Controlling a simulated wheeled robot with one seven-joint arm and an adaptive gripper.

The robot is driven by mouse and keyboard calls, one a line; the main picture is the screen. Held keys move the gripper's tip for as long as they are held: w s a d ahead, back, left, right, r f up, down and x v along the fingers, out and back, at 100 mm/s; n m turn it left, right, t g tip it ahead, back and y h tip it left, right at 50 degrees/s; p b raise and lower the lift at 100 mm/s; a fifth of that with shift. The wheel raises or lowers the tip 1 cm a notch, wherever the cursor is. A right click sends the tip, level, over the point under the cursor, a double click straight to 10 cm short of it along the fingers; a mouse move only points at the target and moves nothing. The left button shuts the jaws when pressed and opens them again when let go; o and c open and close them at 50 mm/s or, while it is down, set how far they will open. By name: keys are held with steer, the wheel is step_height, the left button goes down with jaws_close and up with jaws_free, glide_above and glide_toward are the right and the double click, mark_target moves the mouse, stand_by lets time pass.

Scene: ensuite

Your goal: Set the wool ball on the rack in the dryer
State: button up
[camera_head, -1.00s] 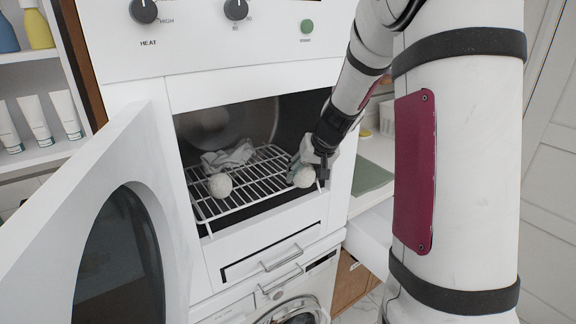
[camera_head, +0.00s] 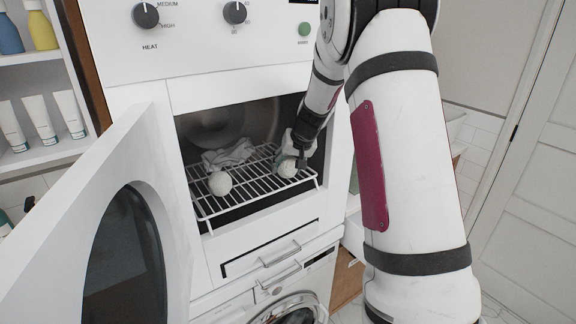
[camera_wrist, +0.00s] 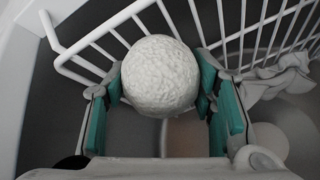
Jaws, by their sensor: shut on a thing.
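The white, rough wool ball (camera_head: 287,169) is between the fingers of my gripper (camera_head: 300,161), at the right part of the wire rack (camera_head: 240,200). In the wrist view the wool ball (camera_wrist: 160,76) sits between the teal finger pads, with the white rack bars (camera_wrist: 100,48) behind it. I cannot tell whether it touches the bars. The dryer (camera_head: 255,240) is open and the rack sits in its opening. A second white ball (camera_head: 220,183) rests on the rack's left part.
A crumpled grey-white cloth (camera_head: 228,154) lies toward the back of the rack. The open dryer door (camera_head: 100,200) stands at the left. The right side of the opening is close to my arm. Bare rack lies between the two balls.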

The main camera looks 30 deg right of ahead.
steer(key=shift+f, duration=0.1)
steer(key=o, duration=1.1)
steer(key=shift+c, duration=0.2)
